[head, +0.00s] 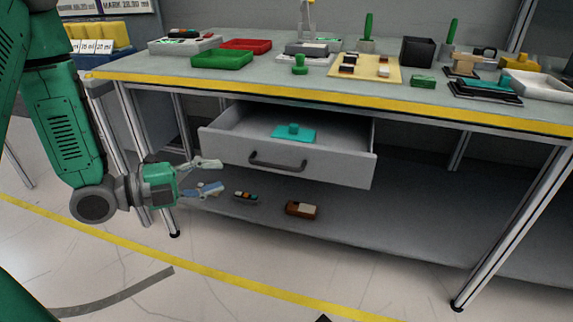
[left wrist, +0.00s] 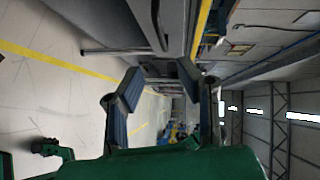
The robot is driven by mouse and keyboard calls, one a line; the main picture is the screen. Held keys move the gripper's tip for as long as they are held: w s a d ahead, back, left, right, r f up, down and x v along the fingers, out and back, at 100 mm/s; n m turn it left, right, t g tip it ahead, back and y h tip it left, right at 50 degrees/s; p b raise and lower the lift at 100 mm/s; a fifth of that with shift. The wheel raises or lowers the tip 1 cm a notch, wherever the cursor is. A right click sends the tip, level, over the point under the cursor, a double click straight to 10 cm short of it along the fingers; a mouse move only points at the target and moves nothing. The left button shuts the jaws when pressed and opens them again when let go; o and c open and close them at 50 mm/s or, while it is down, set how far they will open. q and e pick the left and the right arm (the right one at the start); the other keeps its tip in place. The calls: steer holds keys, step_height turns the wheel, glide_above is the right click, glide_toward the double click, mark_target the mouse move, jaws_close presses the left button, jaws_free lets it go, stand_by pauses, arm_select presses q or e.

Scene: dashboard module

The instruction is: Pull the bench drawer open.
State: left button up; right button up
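The grey bench drawer (head: 345,168) hangs under the worktop and is pulled out, so its inside shows. A dark bar handle (head: 277,162) is on its front. A teal block with a knob (head: 294,133) lies inside. My left gripper (head: 214,176) is to the left of the handle, apart from it, with its two fingers spread and nothing between them. In the left wrist view, the blue-padded fingers of the left gripper (left wrist: 160,82) also stand apart, with a grey surface above them that seems to be the drawer. My right gripper is not clearly seen.
The bench top (head: 258,77) has a yellow front edge and holds trays and several small items. A lower shelf (head: 375,220) under the drawer carries a brown block (head: 302,209) and a small dark item (head: 246,197). The floor in front is clear.

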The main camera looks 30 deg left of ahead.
mark_target(271, 167)
arm_select(q)
steer(key=b+x, duration=0.3)
steer(key=x, duration=1)
steer(key=shift+b, duration=0.3)
jaws_close()
steer(key=shift+f, duration=0.1)
